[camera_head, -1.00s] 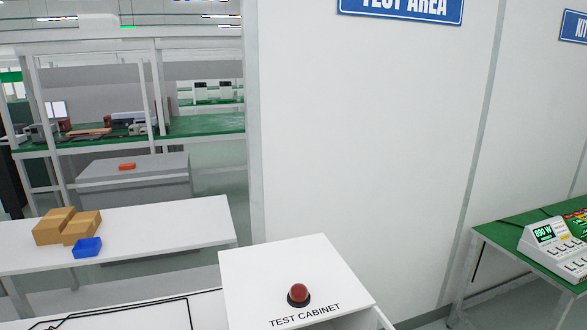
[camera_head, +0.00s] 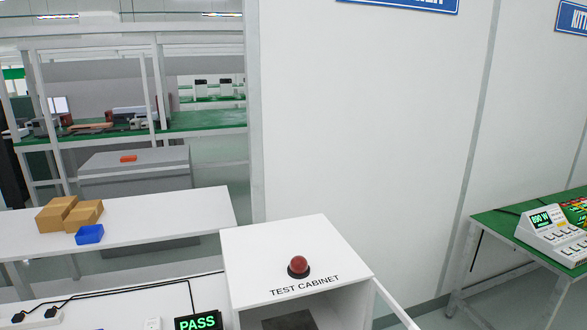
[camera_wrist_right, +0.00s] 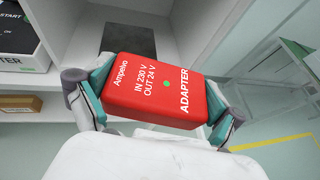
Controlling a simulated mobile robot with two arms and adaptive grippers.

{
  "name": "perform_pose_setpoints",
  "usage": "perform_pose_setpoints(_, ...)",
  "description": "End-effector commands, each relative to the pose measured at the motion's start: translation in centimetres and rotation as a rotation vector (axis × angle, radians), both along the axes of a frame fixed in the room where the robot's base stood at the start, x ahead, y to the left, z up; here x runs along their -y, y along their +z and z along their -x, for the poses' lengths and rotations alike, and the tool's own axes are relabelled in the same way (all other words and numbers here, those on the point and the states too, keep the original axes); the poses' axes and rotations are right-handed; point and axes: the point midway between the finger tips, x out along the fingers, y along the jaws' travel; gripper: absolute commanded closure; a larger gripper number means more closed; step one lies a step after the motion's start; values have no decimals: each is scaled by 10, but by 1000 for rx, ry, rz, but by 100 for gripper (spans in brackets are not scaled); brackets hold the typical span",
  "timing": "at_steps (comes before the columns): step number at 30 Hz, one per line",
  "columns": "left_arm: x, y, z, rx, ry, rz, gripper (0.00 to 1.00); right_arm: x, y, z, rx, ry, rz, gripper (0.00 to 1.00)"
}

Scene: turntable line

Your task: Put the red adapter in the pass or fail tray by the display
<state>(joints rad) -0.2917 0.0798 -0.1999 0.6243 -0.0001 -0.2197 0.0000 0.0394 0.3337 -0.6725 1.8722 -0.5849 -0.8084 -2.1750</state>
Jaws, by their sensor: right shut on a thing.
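The red adapter (camera_wrist_right: 150,92) is in my right gripper (camera_wrist_right: 152,108) in the right wrist view, clamped at its two ends by the teal-padded fingers. Its printed face, with a small green dot, is turned toward the camera. It is in front of the open white cabinet. In the head view the display (camera_head: 199,322) reads PASS in green at the bottom edge, cut off by the frame. The pass and fail trays are not visible. Neither gripper shows in the head view.
The white test cabinet (camera_head: 290,250) with a red dome on top stands open, its door (camera_head: 393,302) swung out to the right. A dark pad (camera_head: 289,321) lies inside. Left of it are cables and a power strip (camera_head: 32,318). Cardboard boxes and a blue bin (camera_head: 89,234) sit on a table behind.

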Motion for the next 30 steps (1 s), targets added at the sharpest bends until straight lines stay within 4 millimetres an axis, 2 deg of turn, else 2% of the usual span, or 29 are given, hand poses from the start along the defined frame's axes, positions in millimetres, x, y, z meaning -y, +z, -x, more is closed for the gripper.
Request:
perform_pose_setpoints(1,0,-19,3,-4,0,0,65,15,3,-1,11,-23,2,59)
perform_pose_setpoints(6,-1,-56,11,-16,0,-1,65,58,33,15,10,-85,3,59)
perform_pose_setpoints(10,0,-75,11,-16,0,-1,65,75,51,36,6,-95,3,59)
perform_pose_setpoints(15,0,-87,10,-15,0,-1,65,85,65,57,3,-88,2,59)
perform_pose_setpoints(21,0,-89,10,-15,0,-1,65,87,72,64,5,-82,6,59)
perform_pose_setpoints(27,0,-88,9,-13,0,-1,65,86,70,65,0,-84,0,59)
perform_pose_setpoints(30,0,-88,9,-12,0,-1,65,84,62,70,-5,-81,-2,59)
